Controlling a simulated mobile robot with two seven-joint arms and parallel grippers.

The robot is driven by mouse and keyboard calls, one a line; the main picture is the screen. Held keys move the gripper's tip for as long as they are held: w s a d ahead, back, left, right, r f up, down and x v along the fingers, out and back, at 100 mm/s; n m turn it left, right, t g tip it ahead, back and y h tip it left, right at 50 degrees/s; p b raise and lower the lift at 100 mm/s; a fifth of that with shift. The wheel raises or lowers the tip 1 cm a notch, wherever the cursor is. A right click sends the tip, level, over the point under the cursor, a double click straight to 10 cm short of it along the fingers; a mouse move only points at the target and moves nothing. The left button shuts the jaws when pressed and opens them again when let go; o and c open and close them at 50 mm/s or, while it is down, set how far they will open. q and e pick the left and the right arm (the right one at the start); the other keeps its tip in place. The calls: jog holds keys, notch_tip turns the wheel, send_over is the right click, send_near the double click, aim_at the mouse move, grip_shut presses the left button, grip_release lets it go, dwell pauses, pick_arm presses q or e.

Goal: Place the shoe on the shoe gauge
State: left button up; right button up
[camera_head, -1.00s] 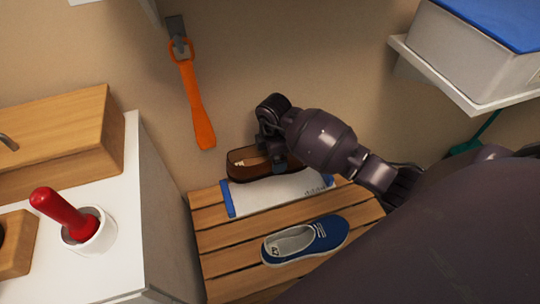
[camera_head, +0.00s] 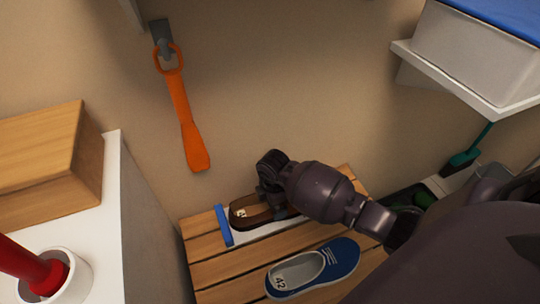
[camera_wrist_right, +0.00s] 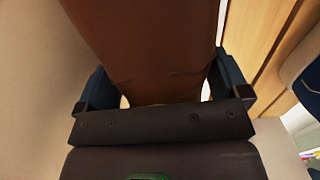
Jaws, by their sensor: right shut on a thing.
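A brown shoe (camera_head: 245,213) is held in my right gripper (camera_head: 277,207) over the shoe gauge. The right wrist view shows the brown shoe (camera_wrist_right: 150,45) filling the space between the two fingers of my right gripper (camera_wrist_right: 160,95). The shoe gauge (camera_head: 222,226) is a white board with a blue end at its left, lying on a slatted wooden bench. The shoe covers much of the board; I cannot tell whether it touches it. The right part of the gauge is hidden by my arm. My left gripper does not show.
A blue shoe (camera_head: 335,259) lies on the bench (camera_head: 202,247) in front of the gauge. An orange shoehorn (camera_head: 184,110) hangs on the wall behind. A white cabinet (camera_head: 122,200) stands at the left, and a shelf with a box (camera_head: 470,58) is at the upper right.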

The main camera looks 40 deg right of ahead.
jog(key=shift+w+r, duration=0.1)
jog(key=shift+r, duration=0.05)
jog(key=o, duration=0.8)
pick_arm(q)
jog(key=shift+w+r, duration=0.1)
pick_arm(e)
notch_tip(320, 180, up, 5)
jog(key=shift+w+f+p, duration=0.1)
jog(key=shift+w+p, duration=0.05)
jog(key=shift+p, duration=0.85)
pick_arm(q)
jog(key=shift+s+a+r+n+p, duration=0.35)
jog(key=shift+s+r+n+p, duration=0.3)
jog(key=shift+p, duration=0.55)
pick_arm(e)
jog(key=shift+s+r, duration=0.2)
jog(key=shift+r, duration=3.4)
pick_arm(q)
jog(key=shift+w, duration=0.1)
